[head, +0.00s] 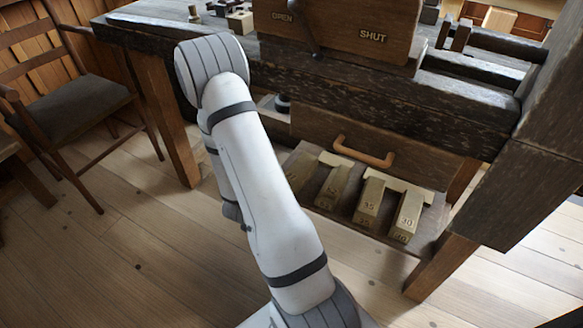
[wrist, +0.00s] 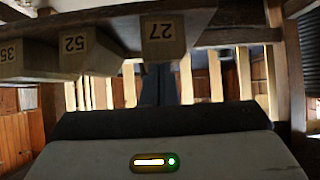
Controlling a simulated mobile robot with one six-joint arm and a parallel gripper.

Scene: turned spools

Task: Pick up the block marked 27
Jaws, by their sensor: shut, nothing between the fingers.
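The block marked 27 (wrist: 163,38) shows near the top middle of the wrist view, its numbered end facing the camera. My gripper (wrist: 160,78) shows as two dark fingers close together, shut and empty. In the picture its tips lie just below the 27 block; I see no grip on it. In the head view my white arm hides the gripper and covers the left end of the row of blocks, so I cannot read 27 there.
Blocks marked 52 (wrist: 88,52) and 35 (wrist: 25,60) are beside the 27 block. In the head view, blocks marked 35 (head: 369,203) and 30 (head: 408,215) lie on a low shelf under the workbench (head: 400,105). A chair (head: 75,105) stands left on open floor.

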